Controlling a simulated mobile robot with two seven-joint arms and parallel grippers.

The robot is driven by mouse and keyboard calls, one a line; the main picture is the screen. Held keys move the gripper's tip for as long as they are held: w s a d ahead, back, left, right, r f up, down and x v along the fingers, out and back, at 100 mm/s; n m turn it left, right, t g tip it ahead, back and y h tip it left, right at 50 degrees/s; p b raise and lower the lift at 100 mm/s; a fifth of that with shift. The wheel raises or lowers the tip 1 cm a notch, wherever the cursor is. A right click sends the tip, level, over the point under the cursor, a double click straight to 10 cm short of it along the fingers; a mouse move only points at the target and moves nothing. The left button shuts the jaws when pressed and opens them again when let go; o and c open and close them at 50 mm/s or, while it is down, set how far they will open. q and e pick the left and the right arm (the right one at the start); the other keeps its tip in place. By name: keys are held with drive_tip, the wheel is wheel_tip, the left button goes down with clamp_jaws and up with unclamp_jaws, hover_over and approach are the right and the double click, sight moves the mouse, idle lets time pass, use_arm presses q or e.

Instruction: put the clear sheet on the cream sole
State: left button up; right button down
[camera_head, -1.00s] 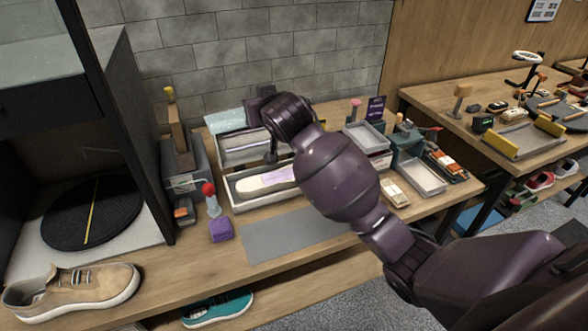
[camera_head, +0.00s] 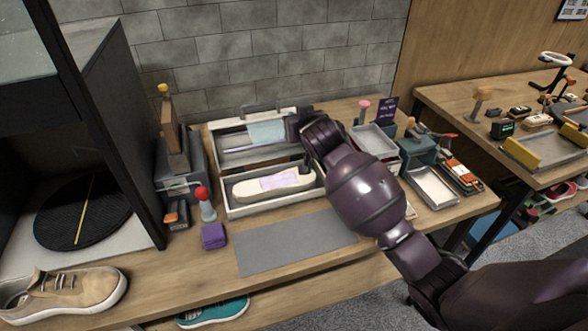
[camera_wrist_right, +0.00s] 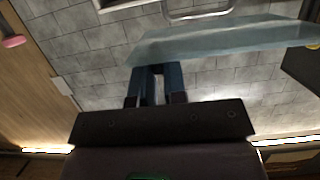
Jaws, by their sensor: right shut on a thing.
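The clear sheet (camera_head: 267,132) is a pale bluish film. My right gripper (camera_head: 289,126) is shut on its right edge, above the back compartment of the white tray in the head view. In the right wrist view the sheet (camera_wrist_right: 225,40) stretches sideways from the blue fingers (camera_wrist_right: 156,74). The cream sole (camera_head: 244,190) lies in the front compartment of the tray, with a lavender patch on its top. The sheet is apart from the sole, behind it in the picture. My left gripper is not in view.
The white tray (camera_head: 235,210) has raised walls around the sole. A red-topped bottle (camera_head: 207,204) and a purple block (camera_head: 213,236) stand to its left. A grey mat (camera_head: 295,243) lies bare in front. Small trays (camera_head: 435,188) and tools crowd the right.

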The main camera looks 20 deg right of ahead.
wheel_tip(320, 180, down, 12)
drive_tip(key=shift+r+b, duration=0.15)
drive_tip(key=shift+b, duration=0.35)
drive_tip(key=shift+f, duration=1.9)
drive_tip(key=shift+f+b, duration=0.1)
drive_tip(key=shift+b, duration=0.25)
drive_tip(key=shift+f, duration=0.3)
drive_tip(key=shift+d+f, duration=0.1)
drive_tip(key=shift+f, duration=0.1)
